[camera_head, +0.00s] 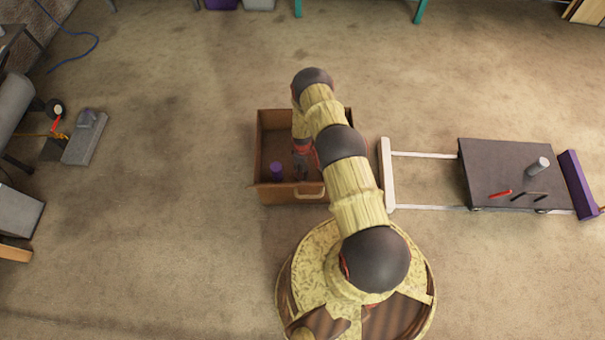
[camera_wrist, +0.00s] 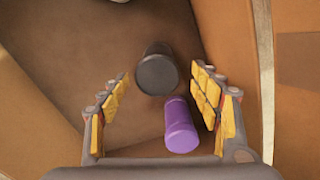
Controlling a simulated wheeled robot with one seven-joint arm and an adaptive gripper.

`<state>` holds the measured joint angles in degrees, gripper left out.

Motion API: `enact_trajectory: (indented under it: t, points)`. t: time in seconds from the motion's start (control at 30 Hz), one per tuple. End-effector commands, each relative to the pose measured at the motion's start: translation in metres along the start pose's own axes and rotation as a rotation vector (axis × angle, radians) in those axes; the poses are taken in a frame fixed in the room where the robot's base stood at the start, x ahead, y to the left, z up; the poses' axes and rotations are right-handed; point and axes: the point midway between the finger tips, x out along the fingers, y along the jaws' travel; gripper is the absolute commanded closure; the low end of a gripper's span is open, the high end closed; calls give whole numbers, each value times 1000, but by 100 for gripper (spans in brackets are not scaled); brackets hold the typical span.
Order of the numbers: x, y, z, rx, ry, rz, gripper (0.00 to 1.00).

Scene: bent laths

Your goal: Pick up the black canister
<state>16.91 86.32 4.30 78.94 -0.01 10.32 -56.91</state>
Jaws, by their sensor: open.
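The black canister (camera_wrist: 158,72) stands in the brown box, seen between and beyond the fingers in the wrist view. A purple canister (camera_wrist: 180,128) is close to it, nearer the right finger. My gripper (camera_wrist: 163,95) is open with yellow-padded fingers and holds nothing. In the head view my arm reaches over the box (camera_head: 262,150), and my gripper (camera_head: 300,165) is down inside it. The purple canister (camera_head: 277,171) shows there to the left of my gripper. The black canister is not clearly seen in the head view, where my arm covers part of the box.
The box walls surround my gripper, with a pale handle on the near wall. To the right is a dark-topped cart (camera_head: 500,165) with a grey cylinder (camera_head: 538,166) and small tools. The floor left of the box is clear.

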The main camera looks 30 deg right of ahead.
Motion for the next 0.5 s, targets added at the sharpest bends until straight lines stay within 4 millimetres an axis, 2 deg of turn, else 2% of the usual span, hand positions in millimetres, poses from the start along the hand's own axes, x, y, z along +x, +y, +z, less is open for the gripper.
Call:
enact_trajectory:
  t: [0.13, 0.37, 0.5]
  points:
    - [19, -2, 1, 0, -2, -2, 36]
    - [35, 1, 1, 0, -1, -1, 36]
    - [55, 2, 2, 1, -2, -2, 36]
